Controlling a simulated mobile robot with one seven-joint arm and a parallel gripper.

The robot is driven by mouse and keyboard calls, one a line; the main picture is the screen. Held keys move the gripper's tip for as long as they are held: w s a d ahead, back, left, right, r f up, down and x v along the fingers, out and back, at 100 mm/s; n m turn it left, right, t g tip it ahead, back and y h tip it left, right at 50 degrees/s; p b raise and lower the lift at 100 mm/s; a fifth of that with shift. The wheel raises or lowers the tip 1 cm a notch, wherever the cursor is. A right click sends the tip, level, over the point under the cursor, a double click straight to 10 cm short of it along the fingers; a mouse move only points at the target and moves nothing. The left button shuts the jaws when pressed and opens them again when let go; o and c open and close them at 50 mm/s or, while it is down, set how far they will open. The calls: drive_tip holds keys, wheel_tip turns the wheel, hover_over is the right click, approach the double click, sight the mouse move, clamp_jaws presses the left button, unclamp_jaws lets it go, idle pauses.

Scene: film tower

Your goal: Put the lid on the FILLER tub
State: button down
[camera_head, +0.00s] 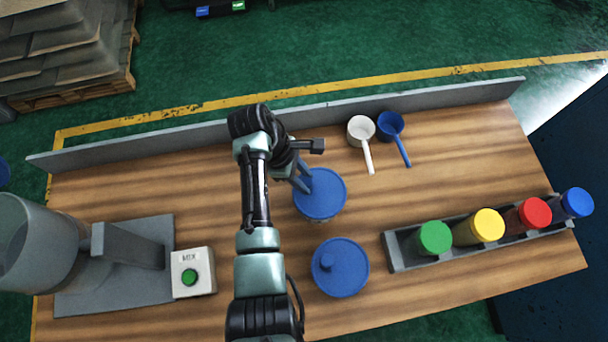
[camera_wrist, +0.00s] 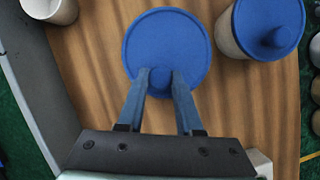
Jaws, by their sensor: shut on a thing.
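My gripper (camera_head: 306,182) is shut on the knob of a round blue lid (camera_head: 325,203). In the wrist view the lid (camera_wrist: 167,35) looks level, with its knob between the two fingertips (camera_wrist: 161,78). Whether it rests on a tub or hangs above one is unclear, as the lid hides what is under it. A second blue lid (camera_head: 345,280) with a knob is nearer the front edge. In the wrist view this second lid (camera_wrist: 262,20) sits on a pale tub (camera_wrist: 226,36). No FILLER label is readable on either.
A white scoop (camera_head: 360,130) and a blue scoop (camera_head: 391,125) lie by the back ledge (camera_head: 420,104). A grey rack (camera_head: 398,256) at right holds green, yellow, red and blue-topped containers. A mixer (camera_head: 130,245) and MIX button box (camera_head: 193,272) stand at left.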

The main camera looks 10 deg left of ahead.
unclamp_jaws()
idle(0.7)
drive_tip(key=shift+r, duration=0.15)
drive_tip(key=shift+r+p, duration=3.4)
drive_tip(key=shift+p, duration=0.55)
clamp_jaws()
